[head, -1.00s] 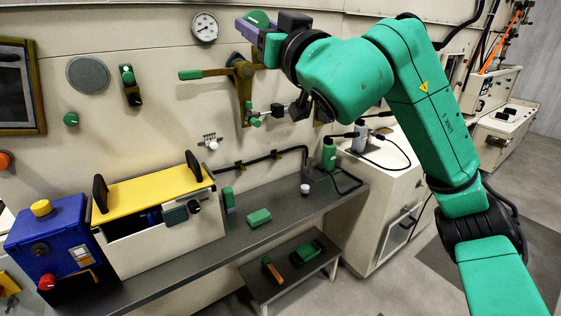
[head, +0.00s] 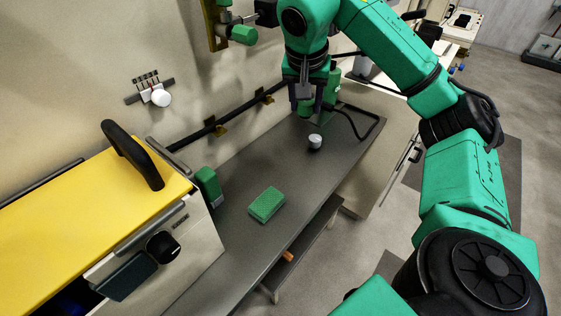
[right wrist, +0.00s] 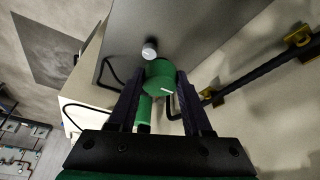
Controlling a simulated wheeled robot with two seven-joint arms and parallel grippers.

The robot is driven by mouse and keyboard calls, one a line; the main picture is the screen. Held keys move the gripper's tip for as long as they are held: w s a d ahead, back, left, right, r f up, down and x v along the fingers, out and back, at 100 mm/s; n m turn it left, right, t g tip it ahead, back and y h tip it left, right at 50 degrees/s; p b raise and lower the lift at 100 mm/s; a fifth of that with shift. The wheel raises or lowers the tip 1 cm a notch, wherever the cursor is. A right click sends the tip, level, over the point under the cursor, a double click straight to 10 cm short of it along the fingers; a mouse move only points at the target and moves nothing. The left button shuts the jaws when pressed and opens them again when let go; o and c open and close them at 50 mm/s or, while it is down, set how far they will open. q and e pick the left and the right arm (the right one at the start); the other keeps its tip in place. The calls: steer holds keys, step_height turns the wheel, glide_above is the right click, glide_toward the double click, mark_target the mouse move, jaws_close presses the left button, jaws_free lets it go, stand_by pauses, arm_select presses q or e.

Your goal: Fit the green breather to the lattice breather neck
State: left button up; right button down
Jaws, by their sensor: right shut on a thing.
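A round green piece with a white mark, which I take as the green breather (right wrist: 160,74), sits between the fingers of my right gripper (right wrist: 157,84) in the right wrist view. In the head view my right gripper (head: 308,104) points down over the grey bench, shut on this piece, which the fingers partly hide. A small pale round stub (head: 315,142) stands on the bench just below the gripper, apart from it; it also shows in the right wrist view (right wrist: 150,50). I cannot tell whether it is the lattice breather neck. My left gripper is not in view.
A green block (head: 267,204) lies on the bench (head: 225,245), and a green upright piece (head: 208,187) stands beside the yellow-topped box (head: 60,225). A green bottle (right wrist: 144,108) stands close to the gripper. A black pipe (head: 240,112) runs along the wall. A white knob (head: 161,97) is on the wall.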

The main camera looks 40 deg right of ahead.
steer(key=shift+s+r, duration=0.1)
steer(key=shift+s, duration=0.25)
steer(key=shift+s+r, duration=0.3)
steer(key=shift+s, duration=0.35)
steer(key=shift+f, duration=0.3)
steer(key=f+b, duration=0.1)
steer(key=f, duration=0.5)
steer(key=f+b, duration=0.2)
steer(key=f, duration=0.4)
steer(key=f+b, duration=0.1)
steer(key=f, duration=0.6)
steer(key=shift+w+f, duration=0.1)
steer(key=shift+w, duration=0.15)
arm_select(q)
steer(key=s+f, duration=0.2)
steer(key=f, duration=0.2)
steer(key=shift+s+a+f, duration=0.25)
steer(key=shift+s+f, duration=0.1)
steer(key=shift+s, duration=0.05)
arm_select(e)
steer(key=shift+c, duration=1.7)
jaws_free()
arm_select(q)
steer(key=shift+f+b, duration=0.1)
steer(key=shift+b, duration=0.25)
arm_select(e)
steer(key=shift+f, duration=0.1)
